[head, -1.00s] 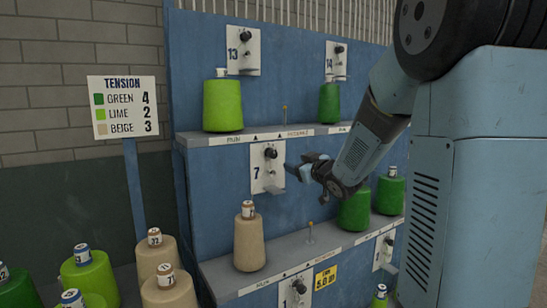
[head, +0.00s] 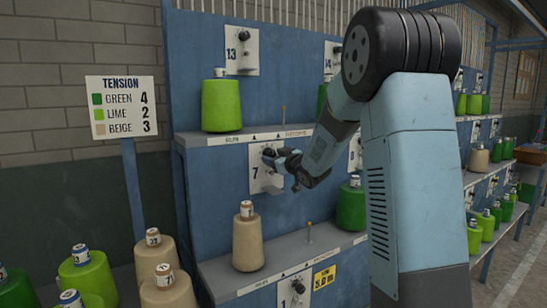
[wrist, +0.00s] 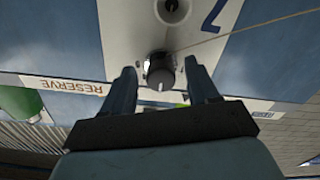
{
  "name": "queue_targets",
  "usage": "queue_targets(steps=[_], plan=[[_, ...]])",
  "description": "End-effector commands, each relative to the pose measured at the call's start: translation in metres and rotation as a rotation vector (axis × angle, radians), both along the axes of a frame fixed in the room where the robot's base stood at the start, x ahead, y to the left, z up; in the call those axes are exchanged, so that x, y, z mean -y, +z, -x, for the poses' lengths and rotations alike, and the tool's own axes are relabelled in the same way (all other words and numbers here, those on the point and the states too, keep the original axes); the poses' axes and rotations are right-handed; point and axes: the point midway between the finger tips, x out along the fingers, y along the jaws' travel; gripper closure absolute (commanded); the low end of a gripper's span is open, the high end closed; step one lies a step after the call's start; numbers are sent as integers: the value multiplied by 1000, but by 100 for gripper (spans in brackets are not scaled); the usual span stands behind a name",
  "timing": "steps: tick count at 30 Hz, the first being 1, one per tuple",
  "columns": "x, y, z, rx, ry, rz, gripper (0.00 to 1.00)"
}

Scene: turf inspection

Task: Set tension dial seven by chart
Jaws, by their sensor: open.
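The tension chart (head: 122,107) at the left reads green 4, lime 2, beige 3. Plate seven (head: 260,182) is on the blue panel, its dark dial (head: 268,153) partly covered by my gripper (head: 282,160). In the wrist view the black dial (wrist: 160,72) has a pale mark at its lower edge and lies between the fingertips of my open gripper (wrist: 161,70). I cannot tell whether either finger touches it. The dial's scale is not readable. A beige cone (head: 248,240) stands on the shelf below plate seven.
A lime cone (head: 221,105) stands on the upper shelf (head: 240,137) under plate thirteen (head: 242,50). A green cone (head: 351,208) is right of my gripper on the lower shelf (head: 225,275). A thin thread (wrist: 250,31) crosses the wrist view. Loose cones stand at lower left.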

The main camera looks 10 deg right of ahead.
Motion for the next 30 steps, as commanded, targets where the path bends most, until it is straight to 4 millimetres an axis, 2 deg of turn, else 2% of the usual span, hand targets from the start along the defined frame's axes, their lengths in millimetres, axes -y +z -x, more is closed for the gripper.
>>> queue_targets(steps=[6, 16, 30], plan=[[-5, 0, -16, -1, 0, -1, 41], [-6, 0, -19, 0, -1, -1, 41], [-5, 0, -19, -1, -2, -1, 85]])
